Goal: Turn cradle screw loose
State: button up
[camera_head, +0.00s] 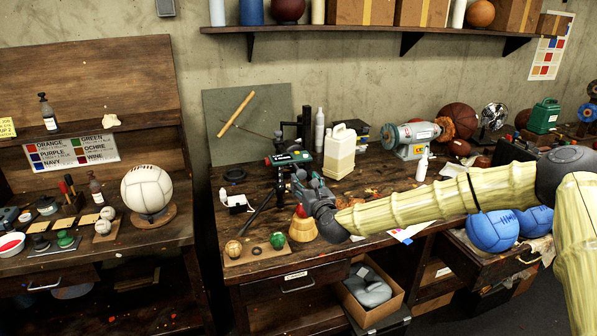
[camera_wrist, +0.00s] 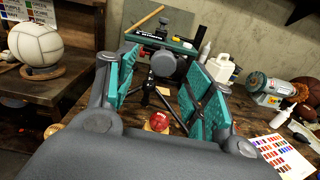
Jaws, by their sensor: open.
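The cradle (camera_head: 288,158) is a dark and teal bar carried on a black tripod on the middle workbench. In the wrist view the cradle (camera_wrist: 150,42) lies straight ahead, and a dark grey round knob, apparently its screw (camera_wrist: 168,65), faces me below the bar. My gripper (camera_head: 301,180) is open just in front of the cradle. In the wrist view its teal-padded fingers (camera_wrist: 166,75) spread left and right of the knob, with visible gaps. Whether the tips reach beside it I cannot tell. In the head view the gripper hides the knob.
Below my gripper stand a red ball on a yellow cone (camera_head: 302,228) and a small ball board (camera_head: 256,250). A white jug (camera_head: 340,152), a bottle (camera_head: 423,166) and a bench grinder (camera_head: 408,138) stand to the right. A pale ball (camera_head: 147,189) sits on the left bench.

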aim_at(302, 176)
jog(key=p+x, duration=0.1)
jog(key=x, duration=0.2)
jog(key=shift+w+d+r+p, duration=0.1)
jog(key=shift+w+r+p, duration=0.05)
jog(key=shift+w+p, duration=0.15)
jog(key=shift+p+x, duration=0.35)
jog(key=shift+x, duration=0.5)
jog(key=shift+d, duration=0.1)
